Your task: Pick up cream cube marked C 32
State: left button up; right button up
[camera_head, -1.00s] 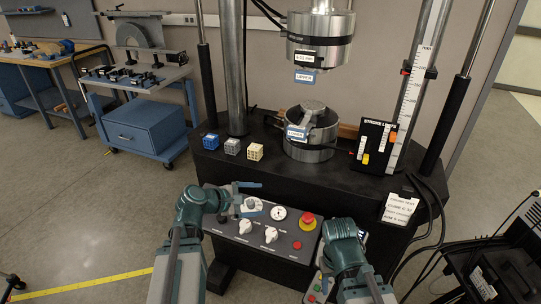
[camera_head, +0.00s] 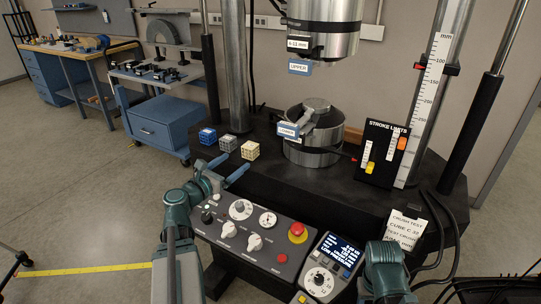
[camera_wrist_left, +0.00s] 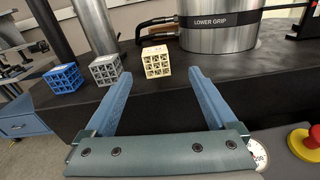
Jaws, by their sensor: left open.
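The cream lattice cube (camera_head: 249,150) sits on the black machine table, at the right end of a row of three cubes. It also shows in the left wrist view (camera_wrist_left: 156,62), beyond and between my fingertips. I cannot read its top marking. My left gripper (camera_head: 238,162) is open and empty, its two blue fingers pointing at the cream cube from the near side. The fingers also show in the left wrist view (camera_wrist_left: 157,74), one to each side of the cube's line, with the cube apparently short of their grasp. My right arm shows at the lower right, but its gripper does not.
A grey cube (camera_head: 229,144) and a blue cube (camera_head: 207,136) stand left of the cream one. The lower grip (camera_head: 312,152) stands to its right. A control panel (camera_head: 250,237) with a red button (camera_head: 298,232) lies below my left gripper.

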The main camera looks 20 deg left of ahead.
aim_at(245, 149)
pick_arm(q)
jog(key=shift+n+t+y, duration=0.3)
jog(key=shift+n, duration=0.3)
jog(key=w, duration=0.8)
jog(key=shift+w+a+r, duration=0.1)
jog(key=shift+w+a, duration=0.05)
jog(key=shift+w, duration=0.25)
jog(key=w, duration=0.2)
jog(key=w+d, duration=0.1)
jog(key=w, duration=0.2)
jog(key=shift+w+r, duration=0.15)
jog(key=shift+r, duration=0.05)
jog(key=c, duration=1.4)
